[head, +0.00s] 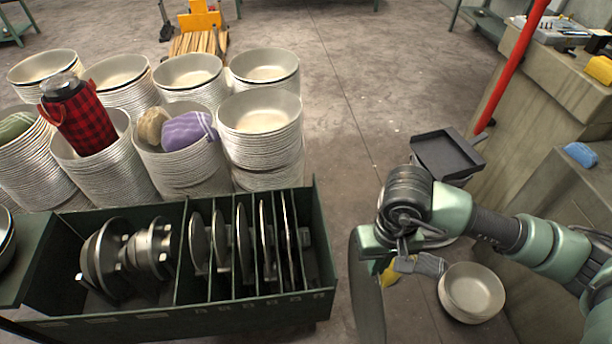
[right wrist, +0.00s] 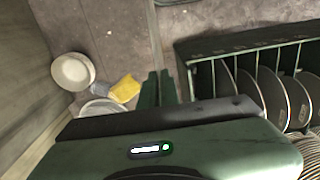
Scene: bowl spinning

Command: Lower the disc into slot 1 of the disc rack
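The disc (head: 367,295) is a large thin grey-green plate, seen nearly edge-on in the head view. It hangs upright to the right of the disc rack, apart from it. My right gripper (head: 372,240) is shut on its upper part. In the right wrist view, the gripper's fingers (right wrist: 157,88) are close together, with the disc seemingly a thin strip beyond them. The dark green disc rack (head: 327,250) holds several upright discs (head: 243,243) between dividers. Its right end in the head view looks empty. The slot marks are too small to read. My left gripper is not in view.
Metal wheel-like parts (head: 150,250) fill the rack's left section. Stacks of pale bowls (head: 262,120) stand behind it. A pale bowl (head: 472,291) lies on the floor to the right, with a yellow item (right wrist: 126,88) nearby. A red pole (head: 510,70) slants at the right.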

